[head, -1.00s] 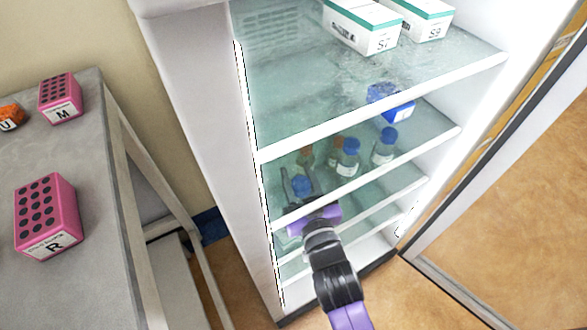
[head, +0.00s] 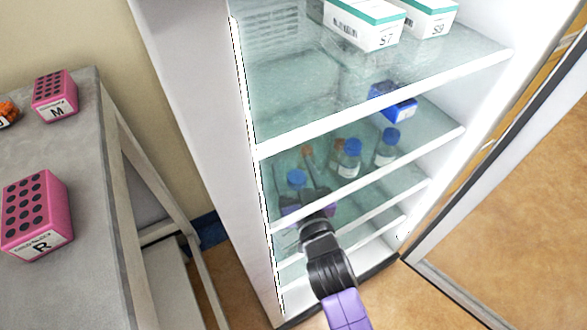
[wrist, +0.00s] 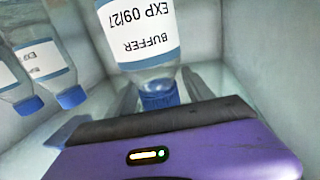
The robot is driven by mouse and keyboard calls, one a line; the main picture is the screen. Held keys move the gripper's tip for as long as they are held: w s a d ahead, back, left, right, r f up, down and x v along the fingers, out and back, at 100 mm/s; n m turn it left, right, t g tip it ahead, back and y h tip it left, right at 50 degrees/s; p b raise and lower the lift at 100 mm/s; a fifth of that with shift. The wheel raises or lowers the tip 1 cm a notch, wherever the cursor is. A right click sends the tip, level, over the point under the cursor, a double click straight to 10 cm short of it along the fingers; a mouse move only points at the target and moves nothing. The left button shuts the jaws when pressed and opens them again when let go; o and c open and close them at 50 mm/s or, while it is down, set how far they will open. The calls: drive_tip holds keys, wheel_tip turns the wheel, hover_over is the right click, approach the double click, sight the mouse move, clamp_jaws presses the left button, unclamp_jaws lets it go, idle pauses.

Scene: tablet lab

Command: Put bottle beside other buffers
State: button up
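The buffer bottle (head: 296,178), clear with a blue cap, is inside the fridge at the left of the middle shelf level. In the wrist view the bottle (wrist: 145,45) appears upside down, its label reading BUFFER EXP 09/27. My gripper (head: 304,200) reaches in from the front, and its fingers are on both sides of the bottle's neck, apparently shut on it. Two other blue-capped bottles (head: 349,158) (head: 387,147) stand to the right on that shelf. They also show at the left in the wrist view (wrist: 42,62). Whether the held bottle touches the shelf is hidden.
An orange-capped bottle (head: 308,157) stands behind. White boxes (head: 365,25) sit on the shelf above. The shelf's front edge (head: 380,172), fridge side wall (head: 200,110) and open door (head: 500,220) bound the space.

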drive_tip(key=shift+r, duration=0.1)
drive_tip(key=shift+r, duration=0.15)
drive_tip(key=p+v, duration=0.3)
drive_tip(key=v, duration=0.9)
